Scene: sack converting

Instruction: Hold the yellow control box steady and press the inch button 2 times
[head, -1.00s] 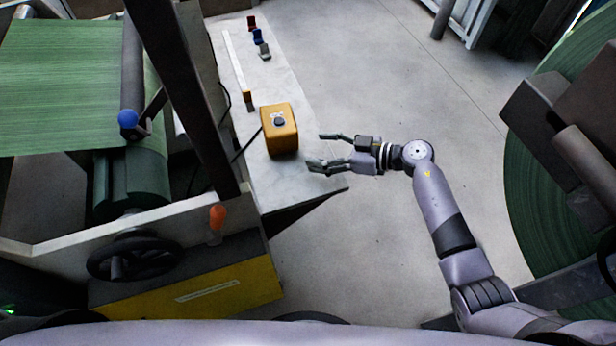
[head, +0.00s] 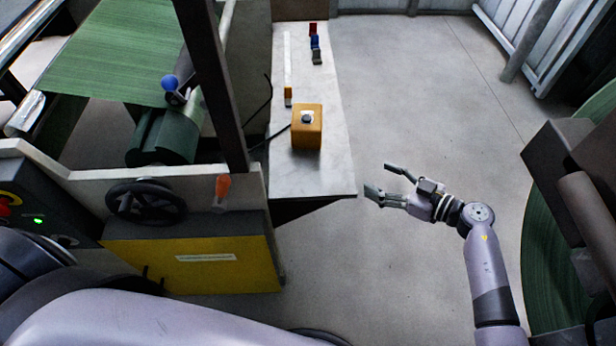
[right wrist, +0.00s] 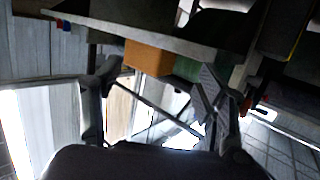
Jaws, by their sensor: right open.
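The yellow control box (head: 307,131) stands on the near part of the light bench, with a dark round button (head: 307,117) on its top beside a small white marking. A dark cable runs from its left side. My right gripper (head: 378,180) is open and empty, to the right of and nearer than the box, just off the bench's right edge and apart from it. In the right wrist view the box (right wrist: 147,57) shows beyond the spread fingers. My left gripper is out of view.
The bench (head: 330,178) also carries a small orange-and-dark item (head: 288,97) and red, blue and grey pieces (head: 315,43) farther back. A handwheel (head: 146,201) and orange-knobbed lever (head: 222,187) stand left. A green roll (head: 560,240) is at right. Floor between is clear.

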